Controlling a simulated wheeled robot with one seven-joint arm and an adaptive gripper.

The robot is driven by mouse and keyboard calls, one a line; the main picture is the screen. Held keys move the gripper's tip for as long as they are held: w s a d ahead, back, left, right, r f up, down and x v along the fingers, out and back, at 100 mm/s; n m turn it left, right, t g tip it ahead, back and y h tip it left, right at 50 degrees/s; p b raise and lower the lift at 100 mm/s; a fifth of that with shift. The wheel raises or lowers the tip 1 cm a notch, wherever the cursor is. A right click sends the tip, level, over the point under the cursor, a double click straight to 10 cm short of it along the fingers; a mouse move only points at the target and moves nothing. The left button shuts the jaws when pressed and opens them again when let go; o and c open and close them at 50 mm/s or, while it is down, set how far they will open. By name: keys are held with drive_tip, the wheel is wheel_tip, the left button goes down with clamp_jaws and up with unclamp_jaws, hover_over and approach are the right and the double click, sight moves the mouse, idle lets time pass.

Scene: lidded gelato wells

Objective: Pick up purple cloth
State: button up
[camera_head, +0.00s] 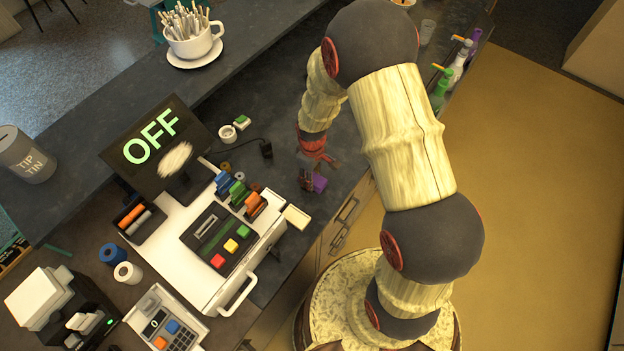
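A small purple cloth (319,183) lies on the dark counter, near its front edge and right of the white cash register. A small dark maroon object (306,180) stands against its left side; I cannot tell what it is. My gripper (322,159), with red fingers, hangs just above and behind the cloth in the picture. A small gap shows between the gripper and the cloth, so the cloth does not appear held. The fingers are too small and overlapped to show how far apart they are.
The cash register (222,236) with an open-looking side and coloured clips stands left of the cloth. A screen reading OFF (152,145) is behind it. Bottles (440,90) stand at the upper right. Bare counter (280,95) lies behind my gripper.

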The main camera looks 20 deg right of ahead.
drive_tip(key=c, duration=0.3)
drive_tip(key=shift+c, duration=0.2)
drive_tip(key=shift+w+r, duration=0.1)
drive_tip(key=shift+r, duration=0.4)
wheel_tip(320, 180, up, 3)
drive_tip(key=shift+f, duration=0.2)
drive_tip(key=s+a+r, duration=0.2)
drive_tip(key=s+r, duration=0.7)
drive_tip(key=s, duration=0.5)
drive_tip(key=shift+a+r+b, duration=0.2)
drive_tip(key=shift+a+b, duration=0.15)
